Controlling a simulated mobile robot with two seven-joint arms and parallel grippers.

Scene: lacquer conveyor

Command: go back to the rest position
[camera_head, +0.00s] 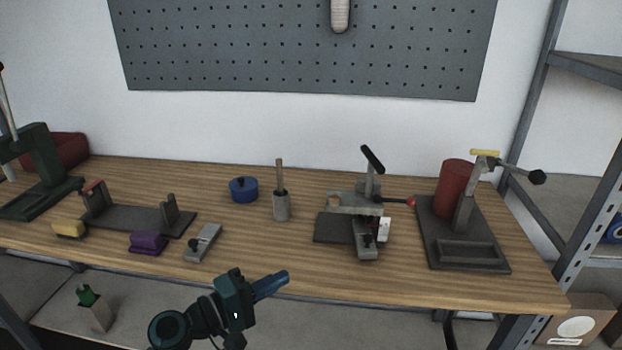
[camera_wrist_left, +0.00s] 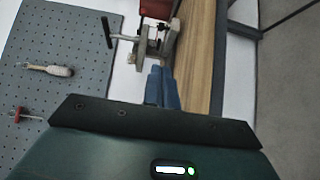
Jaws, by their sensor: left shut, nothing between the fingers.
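My left gripper (camera_head: 275,284) is in front of the workbench's front edge in the head view, its fingers pointing right. Its blue fingers (camera_wrist_left: 162,88) are shut with nothing between them in the left wrist view. The wooden workbench (camera_head: 330,283) stands beyond it. My right gripper is in neither view.
On the bench are a toggle-clamp fixture (camera_head: 367,249), a red cylinder (camera_head: 452,186) on a dark stand, a blue pot (camera_head: 243,190), a purple block (camera_head: 148,243), a yellow block (camera_head: 68,228) and a green press (camera_head: 42,165). A metal shelf post (camera_head: 583,229) stands at the right.

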